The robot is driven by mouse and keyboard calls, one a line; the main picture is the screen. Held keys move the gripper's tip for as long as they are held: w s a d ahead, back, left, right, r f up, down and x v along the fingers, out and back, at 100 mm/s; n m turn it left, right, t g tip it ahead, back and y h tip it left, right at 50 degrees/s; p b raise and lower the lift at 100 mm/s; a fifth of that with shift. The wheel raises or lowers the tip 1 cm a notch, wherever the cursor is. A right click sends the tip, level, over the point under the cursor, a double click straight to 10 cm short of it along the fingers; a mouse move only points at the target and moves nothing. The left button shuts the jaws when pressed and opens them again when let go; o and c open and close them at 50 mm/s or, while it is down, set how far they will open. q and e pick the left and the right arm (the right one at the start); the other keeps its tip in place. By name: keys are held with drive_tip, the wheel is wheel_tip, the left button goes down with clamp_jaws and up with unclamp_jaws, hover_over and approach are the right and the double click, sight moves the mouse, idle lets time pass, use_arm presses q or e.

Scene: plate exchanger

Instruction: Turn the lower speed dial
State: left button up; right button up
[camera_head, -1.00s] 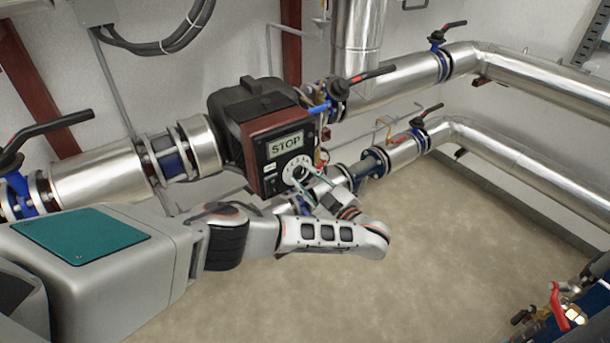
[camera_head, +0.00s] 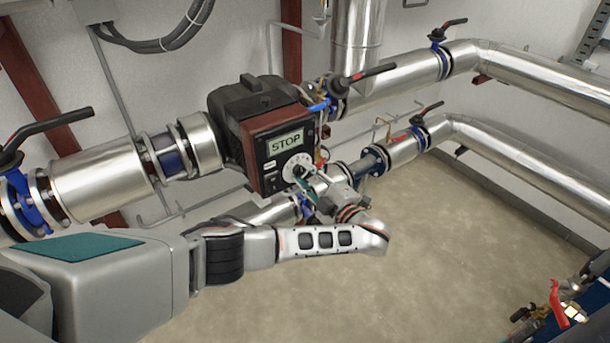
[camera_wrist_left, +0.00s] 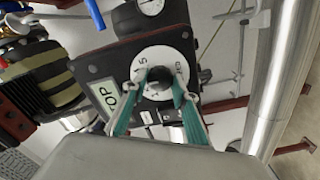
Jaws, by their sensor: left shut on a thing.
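The pump's control box (camera_head: 268,128) has a black front panel with a display (camera_head: 286,143) that reads STOP. Below the display is the speed dial (camera_head: 295,162), a white round scale with a dark knob in its middle. In the left wrist view, the dial (camera_wrist_left: 156,55) faces me, with part of its scale hidden by the fingers. My left gripper (camera_head: 301,174) is at the dial. Its teal-padded fingers (camera_wrist_left: 158,86) stand on both sides of the dark knob, shut on it. The knob is partly hidden in the head view. My right gripper is not in view.
Silver pipes (camera_head: 100,182) with blue flanges run left and right of the pump. Black-handled valves (camera_head: 362,76) stand nearby. A round gauge (camera_wrist_left: 150,6) shows at the top of the left wrist view. The floor (camera_head: 440,240) below is clear.

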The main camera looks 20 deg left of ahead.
use_arm(q)
drive_tip(key=o, duration=1.1)
drive_tip(key=v, duration=0.7)
drive_tip(key=shift+s+d, duration=0.15)
drive_tip(key=shift+d, duration=0.1)
drive_tip(key=shift+f, duration=0.1)
